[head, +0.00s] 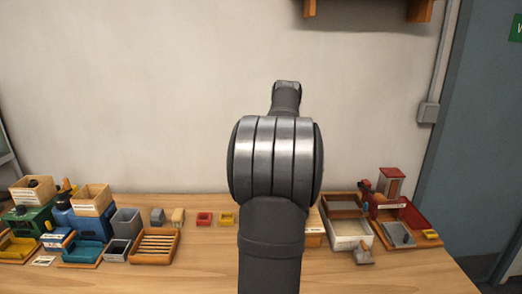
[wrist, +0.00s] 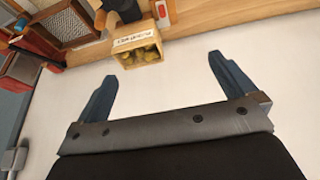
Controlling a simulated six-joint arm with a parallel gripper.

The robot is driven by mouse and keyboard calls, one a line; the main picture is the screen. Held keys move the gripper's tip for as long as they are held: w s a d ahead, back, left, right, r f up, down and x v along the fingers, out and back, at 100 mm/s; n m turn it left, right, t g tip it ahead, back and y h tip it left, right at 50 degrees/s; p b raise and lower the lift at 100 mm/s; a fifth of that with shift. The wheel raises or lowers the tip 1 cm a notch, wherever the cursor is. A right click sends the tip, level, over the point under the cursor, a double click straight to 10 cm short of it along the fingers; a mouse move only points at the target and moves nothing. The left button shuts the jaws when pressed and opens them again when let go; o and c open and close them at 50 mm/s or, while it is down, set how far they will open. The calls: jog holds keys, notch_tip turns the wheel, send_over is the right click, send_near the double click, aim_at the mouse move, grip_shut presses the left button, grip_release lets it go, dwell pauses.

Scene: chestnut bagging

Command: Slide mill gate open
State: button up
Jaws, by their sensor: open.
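In the wrist view my gripper (wrist: 161,68) is open, its two blue-grey fingers wide apart with nothing between the tips. Most of what lies between and below them is pale wall. In the head view my own arm fills the middle and the gripper cannot be made out. At the left of the table stand a green machine (head: 34,221) and a blue machine (head: 72,222), each with a wooden box on top. These look like mills, but I cannot make out a gate or its position. A red-topped stand (head: 391,183) is at the right.
A small labelled wooden box (wrist: 137,56) with yellowish contents lies beyond the fingertips. A mesh-bottomed frame (wrist: 66,22) is at upper left. In the head view, trays and bins crowd both sides; a slatted wooden tray (head: 155,246) is left of my arm. The front table is clear.

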jog(key=shift+a+f, duration=0.1)
jog(key=shift+a, duration=0.05)
jog(key=c, duration=0.6)
jog(key=shift+w+a+f+m+h, duration=0.15)
jog(key=shift+a+f+m, duration=0.25)
jog(key=shift+m, duration=0.15)
jog(key=shift+w+a+f+m+h, duration=0.15)
jog(key=shift+a+f+m, duration=0.15)
jog(key=shift+m, duration=0.25)
jog(key=c, duration=0.7)
jog(key=a+m, duration=0.1)
jog(key=a+f+m+h, duration=0.1)
jog(key=m, duration=0.1)
jog(key=a+f+m+g+h, duration=0.1)
jog(key=m, duration=0.1)
jog(key=shift+w+a+f, duration=0.2)
jog(key=shift+w+a, duration=0.2)
jog(key=shift+c, duration=0.5)
jog(key=shift+m+h, duration=0.3)
jog(key=shift+m, duration=0.6)
jog(key=x, duration=1.1)
jog(key=a+x, duration=0.1)
jog(key=x, duration=0.5)
jog(key=shift+s+d+f, duration=0.15)
jog(key=shift+f, duration=0.4)
grip_shut()
